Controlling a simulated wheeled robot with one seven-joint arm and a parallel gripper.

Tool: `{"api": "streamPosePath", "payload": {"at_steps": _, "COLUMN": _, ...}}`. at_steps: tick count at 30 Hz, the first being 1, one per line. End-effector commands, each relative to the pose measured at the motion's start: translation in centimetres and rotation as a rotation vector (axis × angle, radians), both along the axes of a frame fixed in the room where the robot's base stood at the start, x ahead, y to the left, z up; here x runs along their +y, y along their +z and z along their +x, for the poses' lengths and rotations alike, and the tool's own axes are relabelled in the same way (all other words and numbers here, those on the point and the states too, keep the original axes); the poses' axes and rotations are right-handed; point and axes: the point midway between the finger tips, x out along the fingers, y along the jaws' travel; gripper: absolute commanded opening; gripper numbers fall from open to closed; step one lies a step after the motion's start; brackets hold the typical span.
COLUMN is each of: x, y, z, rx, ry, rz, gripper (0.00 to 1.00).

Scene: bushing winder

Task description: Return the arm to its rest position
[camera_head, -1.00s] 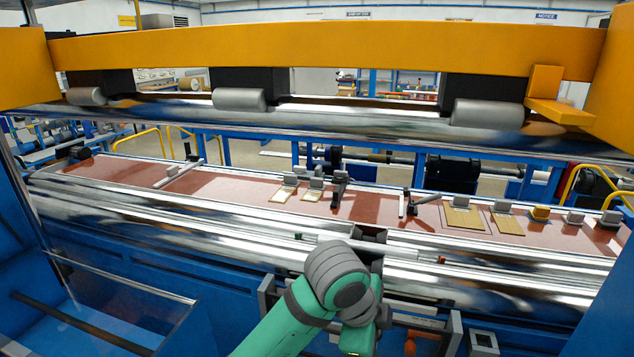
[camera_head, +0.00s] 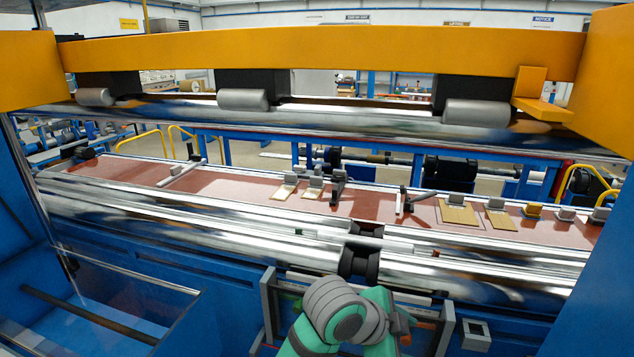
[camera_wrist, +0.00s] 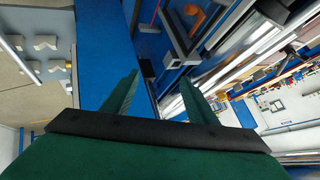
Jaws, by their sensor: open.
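My gripper shows in the wrist view (camera_wrist: 160,95), its two green fingers spread apart with nothing between them. Beyond the fingers are the blue machine frame and an orange handle (camera_wrist: 196,16). In the head view my green and grey arm is bent at the bottom centre, in front of the machine's lower front. The gripper's fingers cannot be made out there.
Long shiny rollers (camera_head: 200,232) cross the machine in front of the red-brown bed (camera_head: 235,188), which carries several small clamps and plates. A yellow beam (camera_head: 330,50) spans above. A metal bracket (camera_head: 270,308) stands close beside my arm. A blue bin (camera_head: 90,310) is at lower left.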

Motion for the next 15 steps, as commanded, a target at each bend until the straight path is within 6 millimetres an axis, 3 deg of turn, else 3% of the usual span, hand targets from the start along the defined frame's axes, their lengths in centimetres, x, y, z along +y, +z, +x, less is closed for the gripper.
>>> {"api": "streamPosePath", "payload": {"at_steps": 9, "x": -4.7, "y": -0.9, "z": 0.9, "rx": 0.048, "ry": 0.192, "rz": -0.397, "gripper": 0.53}}
{"api": "streamPosePath", "payload": {"at_steps": 15, "x": -5.5, "y": -2.0, "z": 1.5, "rx": 0.089, "ry": 0.353, "rz": -0.624, "gripper": 0.53}}
